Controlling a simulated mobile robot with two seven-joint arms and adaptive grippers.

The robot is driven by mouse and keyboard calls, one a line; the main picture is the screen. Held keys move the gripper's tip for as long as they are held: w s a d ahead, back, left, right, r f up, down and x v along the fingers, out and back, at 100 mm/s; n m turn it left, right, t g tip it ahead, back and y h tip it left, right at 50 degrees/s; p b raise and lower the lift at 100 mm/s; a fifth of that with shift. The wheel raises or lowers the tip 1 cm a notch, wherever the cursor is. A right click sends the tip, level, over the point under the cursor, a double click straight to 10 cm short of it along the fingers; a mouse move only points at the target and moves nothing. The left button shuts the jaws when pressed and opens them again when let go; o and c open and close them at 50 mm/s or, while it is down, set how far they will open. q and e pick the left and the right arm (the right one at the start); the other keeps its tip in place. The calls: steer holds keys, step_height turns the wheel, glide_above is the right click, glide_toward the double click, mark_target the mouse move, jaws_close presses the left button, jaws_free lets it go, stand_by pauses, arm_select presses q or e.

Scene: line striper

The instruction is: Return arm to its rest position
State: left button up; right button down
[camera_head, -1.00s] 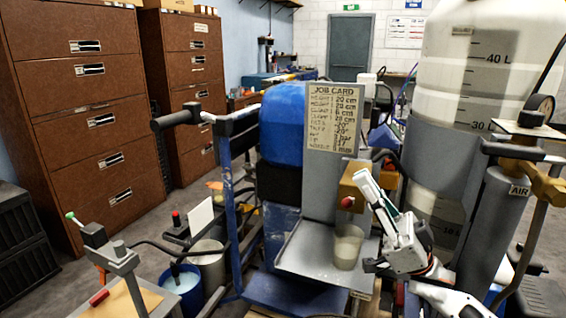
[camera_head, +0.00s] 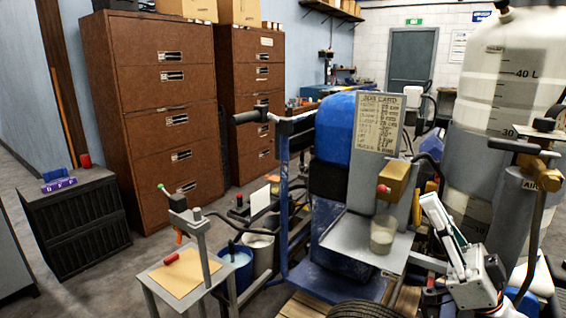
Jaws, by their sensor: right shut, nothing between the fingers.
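My right gripper (camera_head: 438,216) is at the lower right, its white fingers pointing up and to the left. It is shut and empty, to the right of the clear cup (camera_head: 382,240) and apart from it. The cup holds a pale liquid and stands upright on the grey metal tray (camera_head: 345,240) of the blue line striper (camera_head: 335,130). A brass-coloured block (camera_head: 396,180) with a red knob (camera_head: 382,189) sits above the cup. My left gripper is not in view.
A job card (camera_head: 377,122) stands above the tray. A large white tank (camera_head: 500,90) is at the right, near a gauge stand (camera_head: 535,160). A small table (camera_head: 185,275) and a blue bucket (camera_head: 238,262) are at the left. Open floor lies before the brown cabinets (camera_head: 160,110).

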steer(key=a+f+m+t+h+p, duration=0.2)
steer(key=f+m+h, duration=0.45)
steer(key=f, duration=0.65)
steer(key=a+f+m+t+h+p, duration=0.2)
steer(key=f+m+h, duration=0.1)
steer(key=f+h, duration=0.9)
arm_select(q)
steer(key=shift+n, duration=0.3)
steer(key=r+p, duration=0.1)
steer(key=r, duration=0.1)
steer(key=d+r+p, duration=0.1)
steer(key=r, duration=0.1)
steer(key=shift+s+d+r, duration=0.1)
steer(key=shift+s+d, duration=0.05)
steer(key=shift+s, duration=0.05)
arm_select(e)
steer(key=s+f+g+h, duration=0.1)
steer(key=s+f+g, duration=0.3)
steer(key=s+f, duration=0.6)
steer(key=s+a+f+g+h, duration=0.1)
steer(key=s+f+g+h, duration=0.1)
steer(key=s+f, duration=0.8)
step_height(320, 180, down, 4)
steer(key=shift+f+n+g, duration=0.25)
steer(key=shift+n+g, duration=0.1)
steer(key=shift+g, duration=0.55)
